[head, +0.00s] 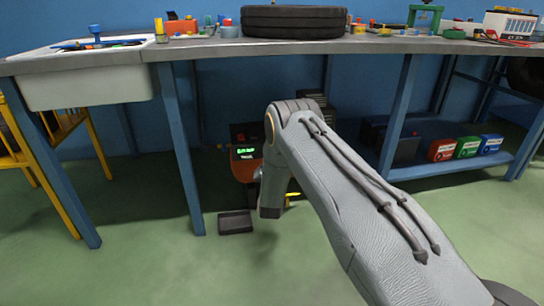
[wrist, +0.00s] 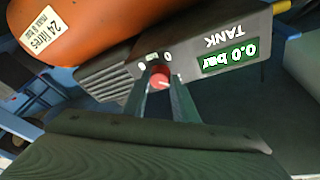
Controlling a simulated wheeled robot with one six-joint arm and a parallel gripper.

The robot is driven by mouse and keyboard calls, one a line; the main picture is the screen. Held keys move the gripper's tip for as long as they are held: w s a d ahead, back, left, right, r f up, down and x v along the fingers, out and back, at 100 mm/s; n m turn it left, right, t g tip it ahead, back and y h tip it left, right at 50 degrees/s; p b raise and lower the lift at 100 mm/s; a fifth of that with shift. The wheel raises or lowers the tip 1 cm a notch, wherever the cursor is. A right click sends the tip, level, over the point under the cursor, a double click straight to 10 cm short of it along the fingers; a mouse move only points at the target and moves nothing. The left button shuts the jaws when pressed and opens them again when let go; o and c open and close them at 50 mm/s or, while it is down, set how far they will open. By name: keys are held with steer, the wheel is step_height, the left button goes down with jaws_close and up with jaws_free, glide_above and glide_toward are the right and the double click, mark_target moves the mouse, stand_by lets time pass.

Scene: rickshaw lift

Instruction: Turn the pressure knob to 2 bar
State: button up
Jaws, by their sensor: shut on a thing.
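The orange compressor (head: 243,168) stands on the floor under the workbench in the head view, partly hidden by my arm. In the wrist view its orange tank (wrist: 110,35) and grey panel (wrist: 205,45) appear upside down. The red pressure knob (wrist: 159,79) sits on the panel's edge. My gripper (wrist: 160,86) has its two fingers on either side of the knob and is shut on it. A scale with a 0 and an 8 shows beside the knob. The green display (wrist: 230,56), marked TANK, reads 0.0 bar. My gripper's fingers are hidden in the head view.
Blue bench legs (head: 180,150) stand left and right of the compressor, with the worktop (head: 240,45) above. A small dark pedal-like block (head: 236,222) lies on the floor. A low shelf (head: 450,165) at the right holds coloured boxes.

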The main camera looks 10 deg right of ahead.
stand_by(0.5)
steer(key=o, duration=1)
steer(key=shift+o, duration=0.2)
steer(key=p+v, duration=0.2)
steer(key=v, duration=0.5)
steer(key=shift+s+p, duration=0.3)
steer(key=shift+s, duration=0.05)
steer(key=shift+a+f, duration=0.1)
steer(key=shift+f, duration=0.05)
